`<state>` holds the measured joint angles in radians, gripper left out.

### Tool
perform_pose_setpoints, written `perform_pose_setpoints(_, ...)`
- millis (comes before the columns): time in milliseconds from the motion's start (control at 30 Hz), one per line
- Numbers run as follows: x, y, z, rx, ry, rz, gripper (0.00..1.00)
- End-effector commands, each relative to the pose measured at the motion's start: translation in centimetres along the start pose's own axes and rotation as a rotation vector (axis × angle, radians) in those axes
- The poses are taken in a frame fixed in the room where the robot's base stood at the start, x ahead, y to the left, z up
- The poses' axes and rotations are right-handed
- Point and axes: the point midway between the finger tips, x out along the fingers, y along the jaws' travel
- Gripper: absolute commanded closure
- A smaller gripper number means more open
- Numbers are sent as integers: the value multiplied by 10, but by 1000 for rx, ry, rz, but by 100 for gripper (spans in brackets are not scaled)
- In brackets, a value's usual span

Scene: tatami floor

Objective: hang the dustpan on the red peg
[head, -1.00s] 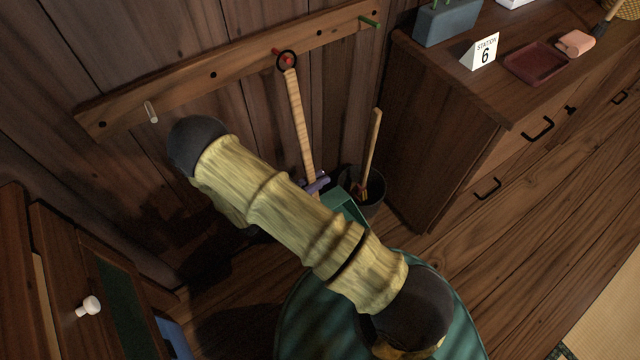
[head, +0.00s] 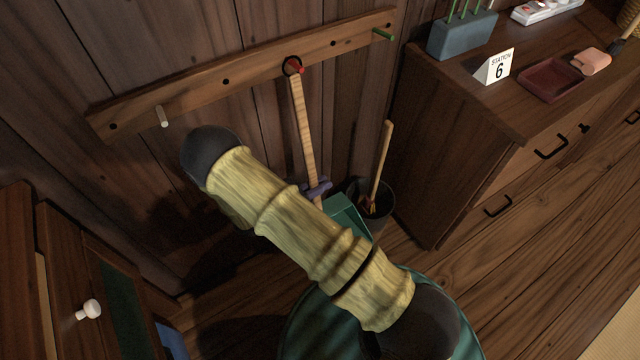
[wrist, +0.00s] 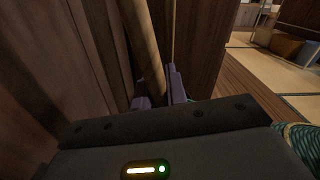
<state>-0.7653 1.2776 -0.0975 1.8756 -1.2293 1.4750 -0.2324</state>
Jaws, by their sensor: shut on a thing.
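The dustpan has a long pale wooden handle (head: 304,125), a black ring at its top and a teal pan (head: 346,215) low down, partly hidden by my arm. The black ring (head: 286,62) appears to sit around the red peg (head: 299,69), close to the wall rail; the peg's red tip shows in front of it. My gripper (head: 318,190) has purple fingers shut on the lower handle, just above the pan. In the wrist view the handle (wrist: 145,45) rises between the fingers of my gripper (wrist: 160,97).
The wooden rail (head: 235,78) also carries a white peg (head: 162,117) at left and a green peg (head: 383,35) at right. A dark bin (head: 378,205) with a wooden-handled tool stands beside the pan. A drawer cabinet (head: 465,150) is at right, another cabinet at lower left.

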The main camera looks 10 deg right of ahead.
Motion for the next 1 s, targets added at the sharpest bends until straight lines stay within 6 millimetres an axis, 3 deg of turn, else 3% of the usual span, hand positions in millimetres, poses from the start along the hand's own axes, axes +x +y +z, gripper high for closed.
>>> perform_pose_setpoints(367,0,0,1,1,-2,-1,100)
perform_pose_setpoints(400,0,0,1,1,-2,-1,82)
perform_pose_setpoints(500,0,0,1,1,-2,-1,62)
perform_pose_setpoints(533,0,0,1,1,-1,-1,60)
perform_pose_setpoints(1000,-2,0,0,0,0,0,60)
